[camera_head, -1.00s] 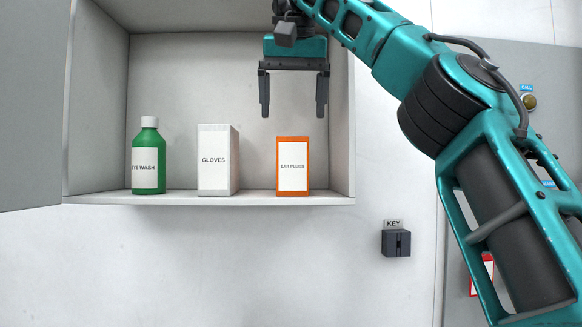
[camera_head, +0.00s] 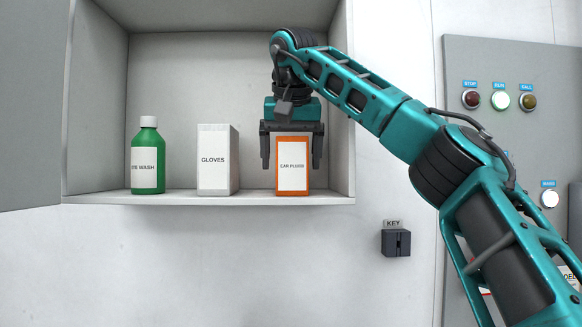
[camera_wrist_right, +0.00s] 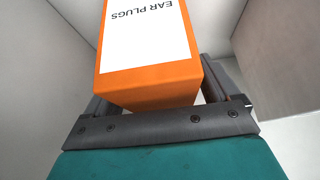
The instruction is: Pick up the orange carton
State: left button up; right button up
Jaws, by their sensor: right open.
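The orange carton (camera_head: 293,180), with a white label reading EAR PLUGS, stands upright on the cabinet shelf near its right end. My right gripper (camera_head: 291,165) points down over it in the head view, open, with one finger on each side of the carton's upper part. In the right wrist view the carton (camera_wrist_right: 150,50) shows between the fingers, its orange top close to the gripper's palm bar. Whether the fingers touch its sides cannot be told. My left gripper is not in view.
A white GLOVES box (camera_head: 213,160) and a green EYE WASH bottle (camera_head: 147,157) stand left of the carton. The cabinet's right wall (camera_head: 341,130) is close on the right. A KEY holder (camera_head: 396,242) and a button panel (camera_head: 500,75) are outside the cabinet.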

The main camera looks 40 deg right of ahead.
jog(key=shift+f, duration=0.25)
dwell(0.5)
jog(key=shift+c, duration=0.2)
jog(key=c, duration=1.1)
